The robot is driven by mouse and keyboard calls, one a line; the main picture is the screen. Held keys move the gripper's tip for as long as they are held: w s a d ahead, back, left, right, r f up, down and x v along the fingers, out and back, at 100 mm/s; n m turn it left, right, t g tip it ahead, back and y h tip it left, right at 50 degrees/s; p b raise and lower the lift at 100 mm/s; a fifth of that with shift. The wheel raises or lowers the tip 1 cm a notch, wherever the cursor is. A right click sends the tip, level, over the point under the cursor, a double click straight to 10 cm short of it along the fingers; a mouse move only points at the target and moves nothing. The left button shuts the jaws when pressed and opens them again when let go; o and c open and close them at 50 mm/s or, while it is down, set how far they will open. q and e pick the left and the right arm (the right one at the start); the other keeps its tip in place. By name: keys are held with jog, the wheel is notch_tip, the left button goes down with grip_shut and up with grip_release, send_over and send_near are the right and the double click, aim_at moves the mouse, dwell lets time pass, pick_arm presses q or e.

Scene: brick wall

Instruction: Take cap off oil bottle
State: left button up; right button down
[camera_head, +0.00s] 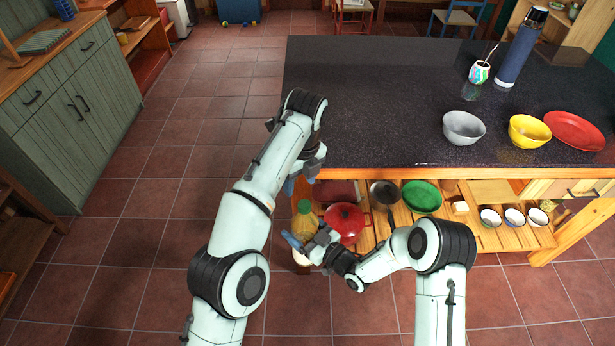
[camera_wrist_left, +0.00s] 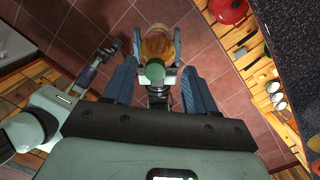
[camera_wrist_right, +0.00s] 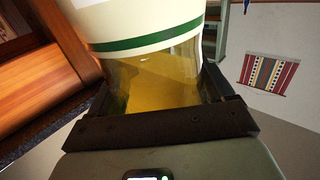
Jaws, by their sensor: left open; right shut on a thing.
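The oil bottle (camera_head: 305,222) holds yellow oil and stands in front of the counter in the head view, its green cap (camera_head: 304,206) on top. My right gripper (camera_head: 303,250) is shut on the bottle's body. In the right wrist view the bottle (camera_wrist_right: 155,75) fills the jaws, with its white, green-striped label beyond them. My left gripper (camera_head: 301,187) is open just above the cap. In the left wrist view the green cap (camera_wrist_left: 154,71) lies between the open blue fingers, with a visible gap on each side. Whether the fingertips reach the cap's height is unclear.
The dark countertop (camera_head: 375,100) is close behind my left gripper. The tiled floor at left is free.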

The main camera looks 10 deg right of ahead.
aim_at(309, 204)
pick_arm(q)
jog(key=s+r+m, duration=0.1)
jog(key=s+d+r+m, duration=0.1)
jog(key=shift+s+d+r+m+g+h, duration=0.15)
jog(key=shift+d+r+m+g+h, duration=0.15)
jog(key=shift+r+m+h, duration=0.1)
jog(key=shift+f, duration=3.9)
jog(key=shift+d, duration=0.1)
grip_shut()
